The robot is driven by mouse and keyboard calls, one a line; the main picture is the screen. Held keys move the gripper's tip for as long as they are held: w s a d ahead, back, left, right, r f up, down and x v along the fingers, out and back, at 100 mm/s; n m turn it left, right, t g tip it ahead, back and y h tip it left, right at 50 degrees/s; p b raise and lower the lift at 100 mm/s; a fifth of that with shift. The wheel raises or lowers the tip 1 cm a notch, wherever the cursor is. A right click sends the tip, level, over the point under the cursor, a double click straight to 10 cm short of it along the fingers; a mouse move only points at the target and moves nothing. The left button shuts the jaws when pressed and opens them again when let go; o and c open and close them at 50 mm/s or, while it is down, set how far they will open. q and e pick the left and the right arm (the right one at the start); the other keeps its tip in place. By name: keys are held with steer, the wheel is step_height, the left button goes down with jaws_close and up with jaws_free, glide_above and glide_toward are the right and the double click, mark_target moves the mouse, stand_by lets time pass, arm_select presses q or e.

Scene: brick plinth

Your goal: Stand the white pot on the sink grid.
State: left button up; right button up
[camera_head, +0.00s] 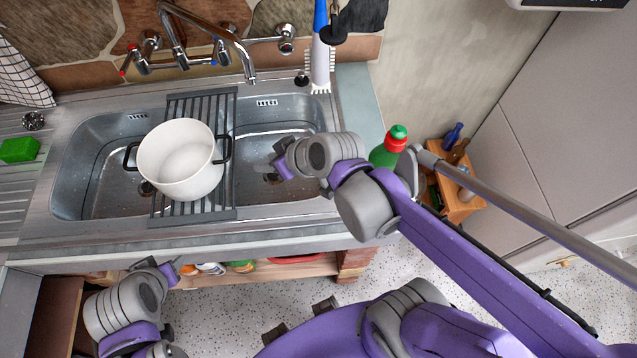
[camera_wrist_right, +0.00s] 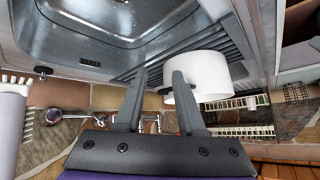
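The white pot (camera_head: 178,160) with two dark handles stands upright on the sink grid (camera_head: 207,103) in the head view. The grid is a dark slatted rack across the sink; the pot's left side reaches past its left edge. My right gripper (camera_head: 274,169) is over the right basin, to the right of the pot and apart from it. In the right wrist view the fingers (camera_wrist_right: 160,78) are spread with nothing gripped, and the pot (camera_wrist_right: 208,75) shows beyond the right finger. My left gripper (camera_head: 172,270) is low in front of the counter; its fingers are unclear.
The tap (camera_head: 213,35) arches over the back of the sink. A white brush (camera_head: 320,65) stands at the back right, and a green bottle with a red collar (camera_head: 388,149) is right of the sink. A green sponge (camera_head: 19,150) lies on the left drainer.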

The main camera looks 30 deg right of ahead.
steer(key=s+d+f+m+h, duration=0.1)
steer(key=s+d, duration=0.1)
steer(key=s, duration=0.1)
steer(key=s+d+f+m+g+h, duration=0.1)
steer(key=s+d+f, duration=0.1)
steer(key=s+d, duration=0.1)
steer(key=s+d+f+m+g+h, duration=0.1)
steer(key=s+d+h, duration=0.1)
steer(key=s, duration=0.1)
steer(key=shift+s+d+f+m, duration=0.25)
steer(key=shift+s+d+m, duration=0.05)
steer(key=shift+s+d, duration=0.1)
